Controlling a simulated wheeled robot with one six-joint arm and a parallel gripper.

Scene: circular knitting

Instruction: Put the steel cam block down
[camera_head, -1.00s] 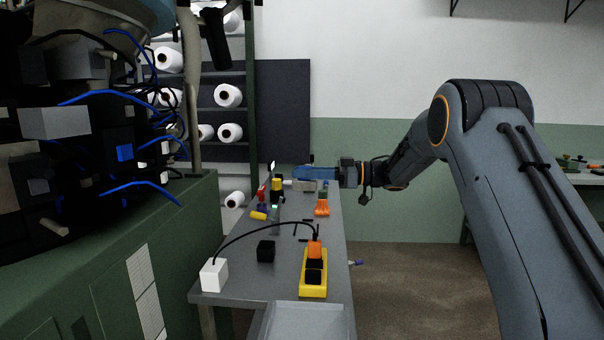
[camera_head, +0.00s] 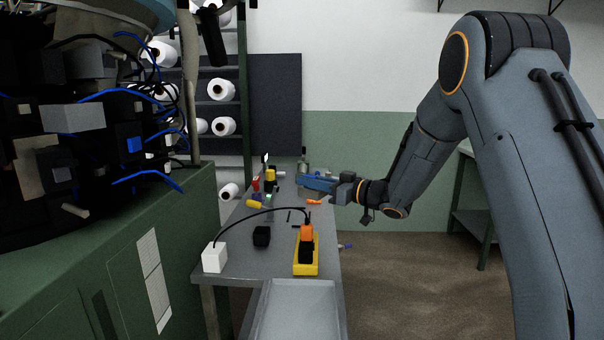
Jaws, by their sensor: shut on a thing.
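My gripper (camera_head: 304,182) has blue fingers and reaches in from the right over the far right part of the grey workbench (camera_head: 235,262). It is shut on what I take to be the steel cam block. The block is small at this distance and the blue fingers hide nearly all of it, so I cannot make out its shape or whether it touches the bench top.
An orange tool (camera_head: 314,202) lies just below the gripper. A yellow holder (camera_head: 305,268), a black block (camera_head: 261,236), a white cube (camera_head: 214,257) with a black cable and a grey tray (camera_head: 297,305) are nearer. Small yellow and red items (camera_head: 270,178) stand left. The knitting machine (camera_head: 120,260) borders the left.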

